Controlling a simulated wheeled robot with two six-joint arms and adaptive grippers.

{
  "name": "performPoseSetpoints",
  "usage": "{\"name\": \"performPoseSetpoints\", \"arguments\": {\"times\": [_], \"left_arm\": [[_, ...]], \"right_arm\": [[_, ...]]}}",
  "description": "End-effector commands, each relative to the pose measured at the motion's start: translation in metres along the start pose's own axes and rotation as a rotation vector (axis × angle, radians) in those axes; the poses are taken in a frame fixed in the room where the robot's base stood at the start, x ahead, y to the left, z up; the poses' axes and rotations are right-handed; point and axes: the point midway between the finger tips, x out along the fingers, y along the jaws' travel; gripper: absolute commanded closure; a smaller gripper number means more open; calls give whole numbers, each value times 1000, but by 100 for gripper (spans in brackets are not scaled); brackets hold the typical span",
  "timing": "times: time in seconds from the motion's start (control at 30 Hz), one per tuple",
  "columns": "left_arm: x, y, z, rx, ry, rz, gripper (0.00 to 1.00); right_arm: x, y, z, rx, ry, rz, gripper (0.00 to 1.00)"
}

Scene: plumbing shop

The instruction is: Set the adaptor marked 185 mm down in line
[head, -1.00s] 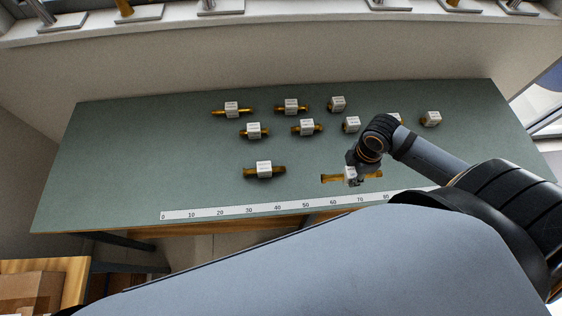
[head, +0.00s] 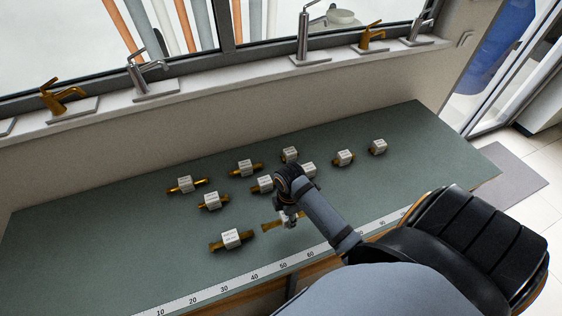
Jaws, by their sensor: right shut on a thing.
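My right gripper (head: 287,217) is shut on a brass adaptor (head: 269,227) with a pale block around its middle, mostly covered by the gripper. It is over the front part of the green bench top, right of a lone brass adaptor with a white label block (head: 232,239). I cannot tell whether the held adaptor touches the bench. Behind are several more labelled adaptors, among them a long one (head: 185,185) at the left and a short one (head: 378,147) at the right. The label markings are too small to read. My left gripper is out of view.
A white scale strip (head: 225,287) runs along the front edge of the green bench (head: 110,240). The bench's left part is clear. A ledge with several taps (head: 152,80) stands behind it. My right arm covers the bench's front right.

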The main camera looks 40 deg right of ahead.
Motion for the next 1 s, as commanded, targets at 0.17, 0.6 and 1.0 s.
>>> {"name": "performPoseSetpoints", "arguments": {"times": [0.17,0.6,1.0], "left_arm": [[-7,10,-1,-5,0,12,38],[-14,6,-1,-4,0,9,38],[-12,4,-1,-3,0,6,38]], "right_arm": [[22,18,-12,1,0,3,100],[61,23,-16,0,-1,4,100],[65,23,-16,1,-1,5,54]]}}
